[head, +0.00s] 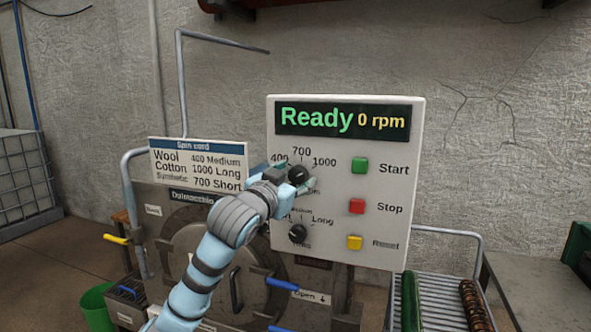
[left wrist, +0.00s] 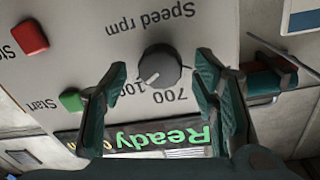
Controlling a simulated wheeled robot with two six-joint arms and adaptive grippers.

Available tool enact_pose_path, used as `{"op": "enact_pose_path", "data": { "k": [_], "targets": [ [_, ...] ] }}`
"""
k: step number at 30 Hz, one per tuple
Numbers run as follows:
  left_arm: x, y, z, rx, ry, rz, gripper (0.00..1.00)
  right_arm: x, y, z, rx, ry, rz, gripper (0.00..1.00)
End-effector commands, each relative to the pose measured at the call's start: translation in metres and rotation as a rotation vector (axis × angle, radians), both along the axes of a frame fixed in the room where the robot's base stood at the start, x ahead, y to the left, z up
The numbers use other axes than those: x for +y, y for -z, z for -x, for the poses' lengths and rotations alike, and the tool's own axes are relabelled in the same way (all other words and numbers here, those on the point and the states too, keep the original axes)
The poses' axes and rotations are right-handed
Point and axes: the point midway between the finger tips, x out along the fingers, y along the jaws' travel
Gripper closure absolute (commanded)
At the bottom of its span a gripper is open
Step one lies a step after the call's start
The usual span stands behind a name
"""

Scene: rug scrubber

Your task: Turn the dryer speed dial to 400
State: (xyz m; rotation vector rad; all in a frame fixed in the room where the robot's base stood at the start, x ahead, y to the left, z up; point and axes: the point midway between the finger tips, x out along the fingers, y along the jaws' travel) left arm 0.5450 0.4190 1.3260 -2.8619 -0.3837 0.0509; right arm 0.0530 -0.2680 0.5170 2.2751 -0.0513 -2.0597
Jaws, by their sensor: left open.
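The dark round speed dial (head: 299,174) sits on the white control panel under the labels 400, 700 and 1000. It also shows in the left wrist view (left wrist: 159,66), upside down. Its white pointer line is aimed toward the 1000 label there. The 700 label is clear, and the 400 label is hidden behind a finger. My left gripper (head: 288,172) is at the dial. In the left wrist view the gripper (left wrist: 161,64) is open, with one finger on each side of the dial and visible gaps. The display (head: 342,120) reads "Ready 0 rpm". My right gripper is not in view.
A second dial (head: 298,233) lies below, partly ringed by hidden labels. Green Start (head: 360,165), red Stop (head: 357,206) and yellow Reset (head: 354,242) buttons are to the right. The spin card (head: 198,163) stands left, listing Wool 400 Medium.

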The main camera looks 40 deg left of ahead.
Motion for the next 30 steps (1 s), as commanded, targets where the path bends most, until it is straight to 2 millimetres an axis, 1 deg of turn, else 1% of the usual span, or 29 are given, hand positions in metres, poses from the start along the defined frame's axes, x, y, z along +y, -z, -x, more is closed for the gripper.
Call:
{"op": "enact_pose_path", "data": {
  "k": [1,4,11,14,18,20,21,30],
  "targets": [
    [0.0014,-0.0004,-0.0053,0.001,-0.001,0.002,0.46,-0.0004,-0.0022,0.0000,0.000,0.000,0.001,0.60],
    [0.0030,0.0004,-0.0112,0.001,0.000,-0.001,0.46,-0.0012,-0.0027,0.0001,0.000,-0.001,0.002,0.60],
    [0.0035,0.0014,-0.0124,0.001,-0.001,-0.002,0.46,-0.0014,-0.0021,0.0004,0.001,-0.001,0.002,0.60],
    [0.0033,0.0015,-0.0124,0.001,0.000,-0.002,0.60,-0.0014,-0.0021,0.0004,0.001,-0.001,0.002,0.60],
    [0.0033,0.0015,-0.0122,0.001,0.000,-0.002,0.82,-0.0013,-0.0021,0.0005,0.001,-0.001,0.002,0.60],
    [0.0033,0.0014,-0.0122,0.001,0.000,-0.002,0.92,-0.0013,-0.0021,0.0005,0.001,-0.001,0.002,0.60],
    [0.0033,0.0014,-0.0122,0.001,0.000,-0.002,0.94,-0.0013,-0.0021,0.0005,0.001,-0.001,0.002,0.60],
    [0.0033,0.0016,-0.0120,-0.011,0.000,0.033,0.94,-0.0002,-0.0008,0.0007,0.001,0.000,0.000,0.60]
  ]
}}
